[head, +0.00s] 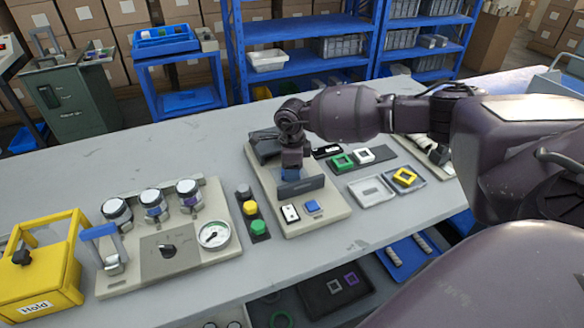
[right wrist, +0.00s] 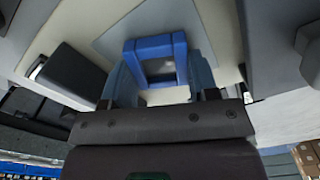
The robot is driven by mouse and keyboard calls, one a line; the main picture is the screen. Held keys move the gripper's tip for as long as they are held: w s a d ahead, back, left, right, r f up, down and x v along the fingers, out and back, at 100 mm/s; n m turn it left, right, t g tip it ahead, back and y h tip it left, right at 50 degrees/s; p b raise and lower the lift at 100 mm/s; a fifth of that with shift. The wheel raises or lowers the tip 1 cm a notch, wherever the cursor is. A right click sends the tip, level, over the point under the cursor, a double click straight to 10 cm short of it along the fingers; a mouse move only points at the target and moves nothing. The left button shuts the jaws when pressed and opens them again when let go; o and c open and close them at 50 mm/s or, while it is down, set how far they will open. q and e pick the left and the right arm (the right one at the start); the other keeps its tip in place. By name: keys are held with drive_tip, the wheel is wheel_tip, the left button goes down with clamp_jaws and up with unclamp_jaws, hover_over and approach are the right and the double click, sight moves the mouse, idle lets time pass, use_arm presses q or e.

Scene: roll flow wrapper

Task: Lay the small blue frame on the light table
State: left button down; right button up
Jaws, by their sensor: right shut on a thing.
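My right gripper (head: 291,174) points down over the beige machine base (head: 330,213) in the middle of the bench. In the right wrist view, the small blue frame (right wrist: 154,45) sits between the fingers of my right gripper (right wrist: 160,80), which is shut on it. In the head view the frame is hard to tell apart from the fingers. I cannot tell surely which surface is the light table; a shallow two-part grey tray (head: 371,190) lies to the right, with a yellow frame (head: 405,176) in its right part. My left gripper is not in view.
A green frame (head: 342,162) and a white frame (head: 364,156) lie on a dark strip behind the tray. A gauge panel (head: 165,250), a button strip (head: 254,215) and a yellow box (head: 42,265) stand to the left. Bare bench lies in front of the tray.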

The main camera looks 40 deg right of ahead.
drive_tip(key=shift+f, duration=0.25)
drive_tip(key=o, duration=0.9)
wheel_tip(320, 180, up, 12)
drive_tip(key=p, duration=0.1)
drive_tip(key=shift+r, duration=0.25)
drive_tip(key=shift+a+f, duration=0.1)
